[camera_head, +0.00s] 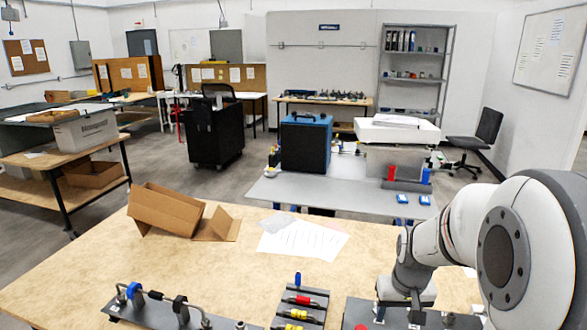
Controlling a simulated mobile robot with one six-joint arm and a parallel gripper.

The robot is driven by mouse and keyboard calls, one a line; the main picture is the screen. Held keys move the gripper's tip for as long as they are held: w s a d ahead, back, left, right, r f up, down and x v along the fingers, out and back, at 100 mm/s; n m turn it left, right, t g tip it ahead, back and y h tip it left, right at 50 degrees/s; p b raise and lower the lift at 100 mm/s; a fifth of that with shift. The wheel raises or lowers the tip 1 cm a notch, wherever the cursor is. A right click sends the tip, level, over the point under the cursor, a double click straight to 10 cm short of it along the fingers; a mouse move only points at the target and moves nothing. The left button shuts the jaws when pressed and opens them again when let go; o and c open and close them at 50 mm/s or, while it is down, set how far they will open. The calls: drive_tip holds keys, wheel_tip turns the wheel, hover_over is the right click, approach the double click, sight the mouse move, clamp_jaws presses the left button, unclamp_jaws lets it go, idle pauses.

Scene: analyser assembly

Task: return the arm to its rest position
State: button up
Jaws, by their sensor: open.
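My arm fills the right side of the view, a white and grey arm bent with its wrist low over the wooden table (90,262). My gripper (399,308) points down at the front right of the table, above or beside a dark plate with fittings (362,312). Its fingers are small and partly merge with the parts behind them. The jaws are open, and I see nothing held between them. Whether the fingertips touch the plate I cannot tell.
A dark rail with fittings (150,312) and a rack with coloured parts (301,302) lie along the near table edge. An open cardboard box (166,210) and paper sheets (300,238) lie farther back. Beyond stands a grey table (300,192) with a blue-black unit (305,145).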

drive_tip(key=s+a+r, duration=0.4)
drive_tip(key=s, duration=0.3)
drive_tip(key=s+a+r+n+t, duration=0.1)
drive_tip(key=s+a+r, duration=0.3)
drive_tip(key=s, duration=0.3)
drive_tip(key=shift+s+a+r, duration=0.15)
drive_tip(key=shift+a, duration=0.2)
